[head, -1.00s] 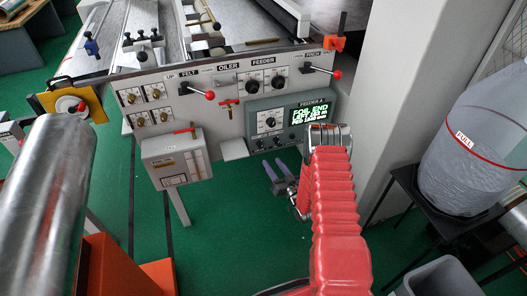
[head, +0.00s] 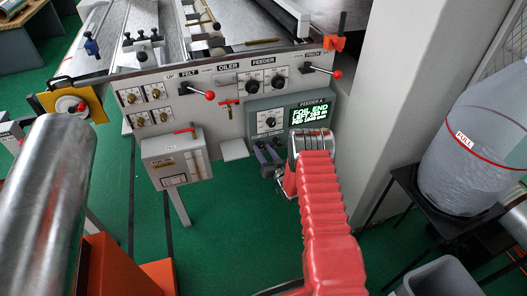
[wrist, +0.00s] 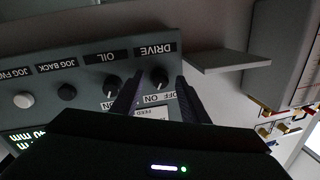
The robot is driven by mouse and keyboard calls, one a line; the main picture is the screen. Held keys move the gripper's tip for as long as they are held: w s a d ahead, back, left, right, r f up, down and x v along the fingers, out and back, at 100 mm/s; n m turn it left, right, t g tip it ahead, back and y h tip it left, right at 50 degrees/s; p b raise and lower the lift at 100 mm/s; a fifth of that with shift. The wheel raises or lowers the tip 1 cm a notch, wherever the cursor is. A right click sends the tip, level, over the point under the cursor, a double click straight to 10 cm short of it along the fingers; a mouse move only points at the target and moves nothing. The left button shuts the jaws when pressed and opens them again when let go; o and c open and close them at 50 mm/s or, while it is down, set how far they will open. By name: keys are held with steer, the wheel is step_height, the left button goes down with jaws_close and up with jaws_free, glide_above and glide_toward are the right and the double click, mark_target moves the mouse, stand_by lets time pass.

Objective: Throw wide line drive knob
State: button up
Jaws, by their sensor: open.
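The drive knob (wrist: 160,78) is a small black knob below the upside-down DRIVE label in the wrist view, with OFF and ON markings beside it. My gripper (wrist: 159,84) is open, one dark finger on each side of the knob; I cannot tell whether they touch it. The knob's exact pointer direction is too dark to read. In the head view my gripper (head: 265,150) is at the lower edge of the grey feeder panel (head: 259,107), and its fingers hide the knob there.
The oil knob (wrist: 112,86) sits close beside the left finger. The jog back button (wrist: 67,92) and the jog forward button (wrist: 23,100) are further left. A grey shelf (wrist: 225,60) juts out at the right. The lit screen (head: 310,114) is above my gripper.

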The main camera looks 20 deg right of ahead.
steer(key=shift+c, duration=0.2)
jaws_close()
steer(key=shift+n, duration=0.4)
steer(key=n, duration=0.4)
steer(key=shift+r+n+g+h, duration=0.15)
steer(key=shift+n+g+h, duration=0.15)
steer(key=shift+n+g, duration=0.1)
steer(key=n, duration=0.5)
steer(key=shift+a+r+n+h, duration=0.1)
steer(key=shift+n+h, duration=0.2)
steer(key=shift+h, duration=0.1)
steer(key=shift+o, duration=0.2)
jaws_free()
